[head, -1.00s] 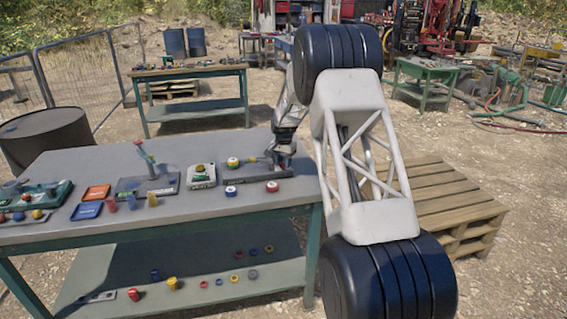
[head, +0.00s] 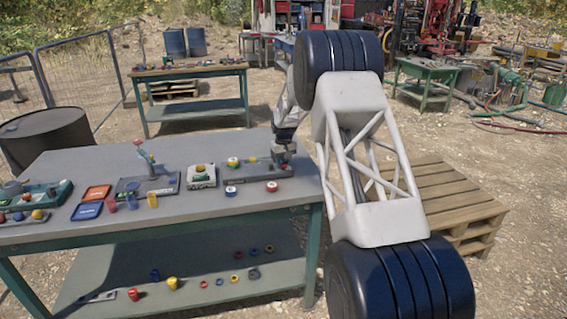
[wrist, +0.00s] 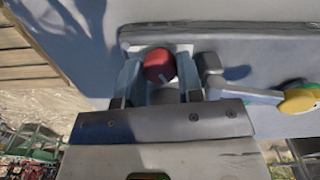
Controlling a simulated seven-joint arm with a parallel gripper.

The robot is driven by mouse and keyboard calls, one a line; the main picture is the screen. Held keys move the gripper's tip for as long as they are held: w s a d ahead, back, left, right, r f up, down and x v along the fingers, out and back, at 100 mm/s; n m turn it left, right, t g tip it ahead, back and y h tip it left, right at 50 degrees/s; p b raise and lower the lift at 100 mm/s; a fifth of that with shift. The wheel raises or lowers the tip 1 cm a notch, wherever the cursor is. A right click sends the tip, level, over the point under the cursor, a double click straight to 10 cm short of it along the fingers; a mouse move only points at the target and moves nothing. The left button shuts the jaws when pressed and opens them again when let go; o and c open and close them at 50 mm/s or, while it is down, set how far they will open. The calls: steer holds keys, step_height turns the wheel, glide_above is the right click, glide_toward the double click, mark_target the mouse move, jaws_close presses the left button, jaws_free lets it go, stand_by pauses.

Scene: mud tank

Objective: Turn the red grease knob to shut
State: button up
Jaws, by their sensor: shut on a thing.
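The red grease knob (wrist: 158,65) shows in the wrist view between the two fingers of my gripper (wrist: 159,78), which are shut on it. One finger lies on each side of the knob. In the head view my gripper (head: 283,161) points down at the right end of a dark mounting board (head: 246,174) on the workbench. I cannot read how far the knob is turned.
A yellow knob (head: 233,161) sits on the same board, left of my gripper; the wrist view shows it with a pale blue bar (wrist: 250,95). Blue (head: 231,191) and red (head: 272,187) round pieces stand in front. Other fixtures and trays fill the bench (head: 180,223) leftward.

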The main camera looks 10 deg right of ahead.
mark_target(284, 163)
steer(key=shift+n, duration=0.5)
steer(key=o, duration=0.9)
steer(key=shift+r, duration=0.2)
steer(key=shift+r, duration=3.75)
steer(key=shift+s+r, duration=0.1)
